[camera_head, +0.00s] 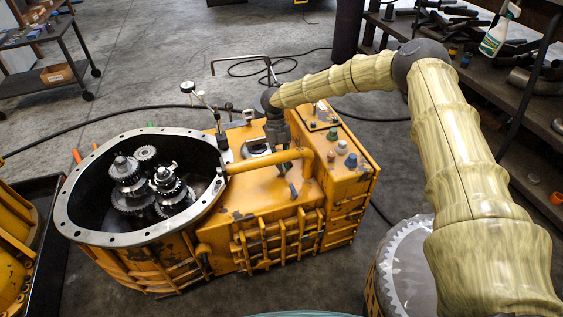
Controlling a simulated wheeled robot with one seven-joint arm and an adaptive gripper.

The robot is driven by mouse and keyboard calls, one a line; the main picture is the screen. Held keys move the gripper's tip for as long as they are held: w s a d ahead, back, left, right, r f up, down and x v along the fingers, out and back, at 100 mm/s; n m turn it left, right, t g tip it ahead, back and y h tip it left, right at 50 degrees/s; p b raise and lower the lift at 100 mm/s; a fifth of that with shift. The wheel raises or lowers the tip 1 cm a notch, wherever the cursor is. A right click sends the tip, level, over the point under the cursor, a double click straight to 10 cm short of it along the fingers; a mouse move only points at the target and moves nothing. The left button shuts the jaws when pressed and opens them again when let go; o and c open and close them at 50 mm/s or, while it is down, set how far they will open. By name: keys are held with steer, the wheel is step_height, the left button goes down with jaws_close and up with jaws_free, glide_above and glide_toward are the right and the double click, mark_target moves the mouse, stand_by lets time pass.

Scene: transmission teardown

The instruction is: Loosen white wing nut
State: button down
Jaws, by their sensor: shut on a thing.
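My gripper (280,147) points down over the top of the orange gearbox housing (235,190), between the round opening and the raised block at the right. Its dark fingers are shut low over the housing. The white wing nut cannot be made out clearly; what the fingers hold is small and mostly hidden by them, and I take it to be the wing nut. A small pale part (248,115) stands just left of the gripper, apart from it.
Exposed gears (145,187) sit in the round opening at left. A dial gauge on a stand (190,88) and a bent rod (240,58) rise near the gripper. An orange pipe (262,161) crosses below it. A shelf (480,90) stands at right. Open floor lies behind.

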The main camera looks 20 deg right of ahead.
steer(key=c, duration=1.5)
jaws_free()
steer(key=v, duration=1.2)
steer(key=shift+s+r, duration=0.1)
steer(key=shift+r, duration=0.05)
